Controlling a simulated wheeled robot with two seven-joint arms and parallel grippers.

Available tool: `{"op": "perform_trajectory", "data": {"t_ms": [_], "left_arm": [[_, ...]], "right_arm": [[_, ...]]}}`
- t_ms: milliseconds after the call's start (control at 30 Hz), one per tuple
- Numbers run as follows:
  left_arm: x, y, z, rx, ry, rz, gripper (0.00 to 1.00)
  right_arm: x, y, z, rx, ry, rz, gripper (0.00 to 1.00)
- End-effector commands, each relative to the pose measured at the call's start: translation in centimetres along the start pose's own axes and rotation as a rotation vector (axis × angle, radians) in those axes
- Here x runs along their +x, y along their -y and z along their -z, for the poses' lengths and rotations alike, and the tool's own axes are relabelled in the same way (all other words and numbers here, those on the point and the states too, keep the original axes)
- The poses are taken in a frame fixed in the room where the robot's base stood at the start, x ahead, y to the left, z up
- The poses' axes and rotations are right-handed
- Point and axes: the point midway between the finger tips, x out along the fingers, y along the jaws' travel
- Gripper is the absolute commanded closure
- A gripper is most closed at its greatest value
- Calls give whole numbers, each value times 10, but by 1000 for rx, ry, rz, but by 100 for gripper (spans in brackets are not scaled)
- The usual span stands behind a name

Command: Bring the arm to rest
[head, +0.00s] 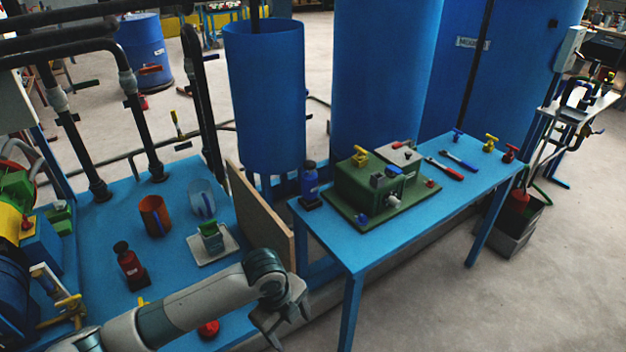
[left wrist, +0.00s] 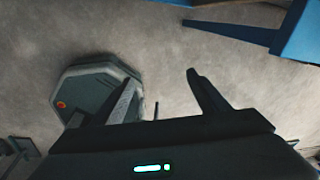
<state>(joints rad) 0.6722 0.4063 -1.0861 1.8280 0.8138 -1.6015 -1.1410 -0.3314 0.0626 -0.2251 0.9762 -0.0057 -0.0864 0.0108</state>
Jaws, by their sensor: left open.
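My left arm comes in from the lower left of the head view and reaches across the front of the left blue bench. Its left gripper (head: 290,328) hangs beside the near corner of the right blue table, lower than the tabletop. In the left wrist view the two fingers of the left gripper (left wrist: 161,78) stand apart with nothing between them, above the grey concrete floor (left wrist: 200,45). My right gripper shows in neither view.
The right blue table (head: 345,250) carries a green machine (head: 365,200) and several valves and tools. The left blue bench (head: 105,225) holds an orange cup (head: 154,214), a clear beaker (head: 201,197) and a red bottle (head: 128,262). Open floor (head: 480,310) lies at the lower right.

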Motion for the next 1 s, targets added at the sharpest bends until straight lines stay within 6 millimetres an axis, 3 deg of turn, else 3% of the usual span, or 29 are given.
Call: {"op": "perform_trajectory", "data": {"t_ms": [267,433,533,667,767,1000], "left_arm": [[57,26,-2,-344,-86,150,32],[119,26,-17,-701,-148,273,32],[160,10,-30,-921,-172,339,32],[216,-31,-42,-1189,-189,409,32],[253,-73,-45,-1363,-189,451,32],[322,-189,-28,-1679,-175,512,32]], "right_arm": [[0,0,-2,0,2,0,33],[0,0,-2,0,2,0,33],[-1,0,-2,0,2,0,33],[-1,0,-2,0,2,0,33],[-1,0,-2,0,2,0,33],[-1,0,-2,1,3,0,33]]}}
